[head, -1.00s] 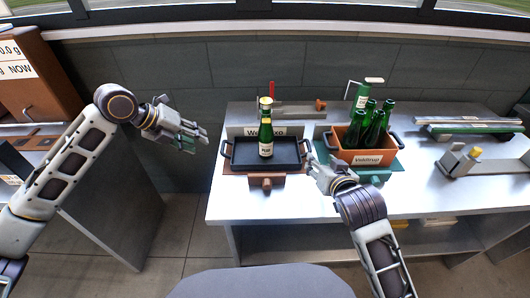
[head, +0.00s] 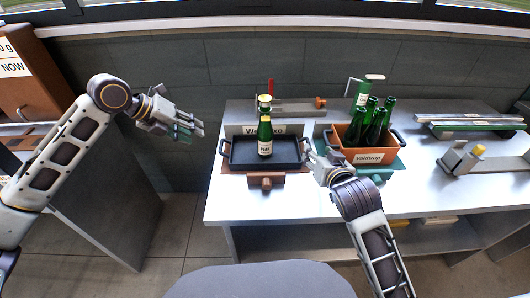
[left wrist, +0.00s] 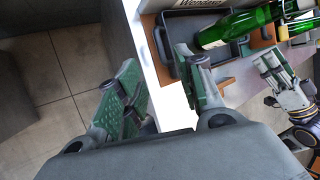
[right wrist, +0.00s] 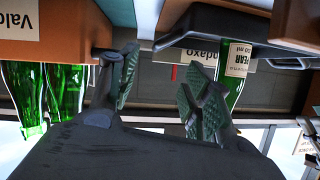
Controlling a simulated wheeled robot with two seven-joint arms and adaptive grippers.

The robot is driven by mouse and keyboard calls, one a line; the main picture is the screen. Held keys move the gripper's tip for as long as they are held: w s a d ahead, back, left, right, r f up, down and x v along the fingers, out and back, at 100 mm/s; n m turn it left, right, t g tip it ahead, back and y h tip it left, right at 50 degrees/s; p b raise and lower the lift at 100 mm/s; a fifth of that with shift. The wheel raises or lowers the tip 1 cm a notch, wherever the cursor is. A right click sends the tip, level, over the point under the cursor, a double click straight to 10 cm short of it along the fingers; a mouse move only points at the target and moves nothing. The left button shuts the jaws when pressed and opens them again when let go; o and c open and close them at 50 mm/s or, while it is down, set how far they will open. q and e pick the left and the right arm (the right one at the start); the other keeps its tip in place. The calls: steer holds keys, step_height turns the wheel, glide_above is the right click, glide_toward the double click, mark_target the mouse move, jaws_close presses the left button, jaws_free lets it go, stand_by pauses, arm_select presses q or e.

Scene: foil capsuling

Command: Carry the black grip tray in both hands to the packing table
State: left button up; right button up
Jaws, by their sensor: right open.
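The black tray (head: 262,167) sits on a brown mat on the white table, with a handle at each side. A green bottle (head: 265,137) stands upright in it. My left gripper (head: 190,132) is open and empty, above and left of the tray, apart from its left handle. The tray (left wrist: 163,45) also shows beyond the left fingers in the left wrist view. My right gripper (head: 316,163) is open just right of the tray's right handle, between the tray and the orange crate. In the right wrist view its fingers are spread near the dark tray (right wrist: 203,18); contact is unclear.
The orange crate (head: 345,154) with several green bottles stands close right of my right gripper. A clamp-like fixture (head: 460,160) and rails lie farther right. A second table (head: 105,200) with a brown box display (head: 30,75) stands left, across a floor gap.

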mark_target(307, 141)
arm_select(q)
steer(key=shift+x, duration=6.3)
arm_select(e)
steer(key=shift+x, duration=6.25)
arm_select(q)
steer(key=shift+s, duration=0.1)
steer(key=c, duration=0.7)
arm_select(e)
steer(key=c, duration=0.7)
arm_select(q)
jaws_close()
arm_select(e)
jaws_close()
